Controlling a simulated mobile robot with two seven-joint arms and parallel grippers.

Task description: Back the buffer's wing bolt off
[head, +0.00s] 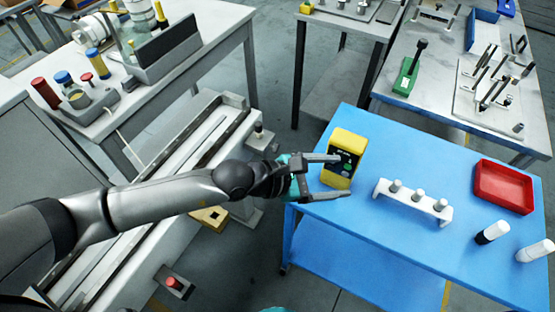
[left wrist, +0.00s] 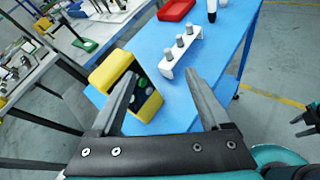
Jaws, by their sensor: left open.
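My left gripper (head: 335,176) is open, reaching in from the left over the near left corner of the blue table. In the left wrist view the yellow device (left wrist: 108,66) is beyond and partly behind the left finger, and nothing is held between the fingers (left wrist: 163,85). I cannot make out a wing bolt or tell which thing is the buffer. Part of my right gripper (left wrist: 303,125) shows at the right edge of the left wrist view, cut off.
A white rack (head: 410,203) with three grey-topped pegs stands on the blue table (head: 365,225). A grey workbench (head: 430,115) behind holds fixtures and a green block (head: 405,76). A long rail machine (head: 180,160) is at left.

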